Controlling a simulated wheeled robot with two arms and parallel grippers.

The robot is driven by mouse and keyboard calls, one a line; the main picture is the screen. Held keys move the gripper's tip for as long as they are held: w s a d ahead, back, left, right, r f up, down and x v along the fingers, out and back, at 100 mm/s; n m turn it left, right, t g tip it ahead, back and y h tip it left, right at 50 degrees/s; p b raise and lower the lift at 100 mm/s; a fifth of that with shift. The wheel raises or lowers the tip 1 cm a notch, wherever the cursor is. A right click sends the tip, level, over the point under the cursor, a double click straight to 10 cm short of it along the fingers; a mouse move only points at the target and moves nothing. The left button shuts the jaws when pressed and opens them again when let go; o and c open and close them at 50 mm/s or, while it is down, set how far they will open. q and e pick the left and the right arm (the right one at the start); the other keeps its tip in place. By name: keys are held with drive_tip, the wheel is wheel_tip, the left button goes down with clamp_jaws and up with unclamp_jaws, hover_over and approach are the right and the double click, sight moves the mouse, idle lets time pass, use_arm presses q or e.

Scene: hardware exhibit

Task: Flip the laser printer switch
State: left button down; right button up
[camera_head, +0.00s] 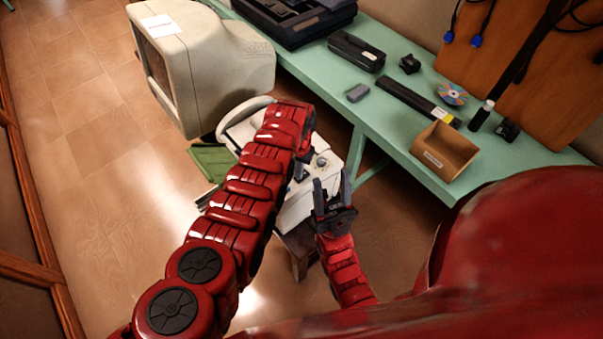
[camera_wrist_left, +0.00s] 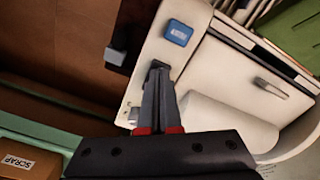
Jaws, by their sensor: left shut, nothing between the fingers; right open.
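The laser printer (camera_head: 296,209) is an off-white machine on the floor side of the green bench, partly hidden by my left arm. In the left wrist view its pale side panel (camera_wrist_left: 196,76) carries a blue rocker switch (camera_wrist_left: 178,32). My left gripper (camera_wrist_left: 157,68) is shut and empty, with its tips over the panel below the switch in that view; I cannot tell if they touch it. In the head view my left gripper (camera_head: 299,172) points down at the printer. My right gripper (camera_head: 333,188) is open and empty beside the printer, its fingers pointing up in the picture.
A bulky old monitor (camera_head: 229,66) stands behind the printer. The green bench (camera_head: 400,137) holds a cardboard scrap box (camera_head: 443,150), a disc (camera_head: 453,94) and several dark devices. A green folder (camera_head: 211,161) lies left of the printer. The floor (camera_head: 110,190) at left is clear.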

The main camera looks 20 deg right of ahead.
use_arm(q)
wheel_tip(320, 180, up, 4)
drive_tip(key=shift+f+p, duration=0.15)
drive_tip(key=shift+p, duration=1.05)
drive_tip(key=shift+r+p, duration=0.55)
drive_tip(key=shift+r, duration=0.15)
drive_tip(key=shift+r+p, duration=0.4)
drive_tip(key=shift+r, duration=0.25)
drive_tip(key=shift+f, duration=0.1)
